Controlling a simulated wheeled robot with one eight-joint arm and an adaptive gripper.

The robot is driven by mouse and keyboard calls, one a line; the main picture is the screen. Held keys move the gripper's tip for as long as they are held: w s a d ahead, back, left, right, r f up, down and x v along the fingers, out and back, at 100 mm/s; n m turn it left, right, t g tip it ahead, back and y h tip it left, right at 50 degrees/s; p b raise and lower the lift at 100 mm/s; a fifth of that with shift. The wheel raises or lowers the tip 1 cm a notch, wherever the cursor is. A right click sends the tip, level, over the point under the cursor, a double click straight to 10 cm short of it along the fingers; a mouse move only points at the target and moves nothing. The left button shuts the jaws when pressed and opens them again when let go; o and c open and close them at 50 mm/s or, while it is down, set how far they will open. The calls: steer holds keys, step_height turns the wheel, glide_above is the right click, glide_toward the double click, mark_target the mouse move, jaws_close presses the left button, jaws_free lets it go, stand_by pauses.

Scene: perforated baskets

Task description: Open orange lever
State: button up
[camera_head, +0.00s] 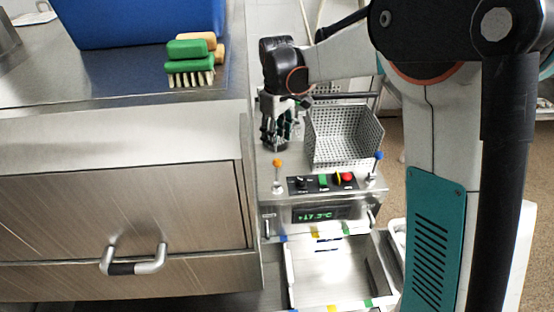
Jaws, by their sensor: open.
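The orange lever (277,164) stands upright at the front left of a metal appliance (300,184), left of its control panel. My gripper (275,143) hangs fingers down just behind the orange lever, left of a perforated basket. It is open, and I see nothing held between its fingers. Whether a finger touches the lever cannot be told from this view.
A blue-tipped lever (378,158) stands at the appliance's right front. The perforated basket (343,135) sits behind the panel. A steel counter with drawers (120,215) rises close on the left, carrying brushes (190,62) and a blue bin (140,20).

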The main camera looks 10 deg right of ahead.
mark_target(277, 160)
step_height(277, 160, down, 9)
steer(key=b, duration=0.2)
steer(key=shift+f+b, duration=0.2)
steer(key=shift+b, duration=0.15)
steer(key=shift+s, duration=0.1)
jaws_close()
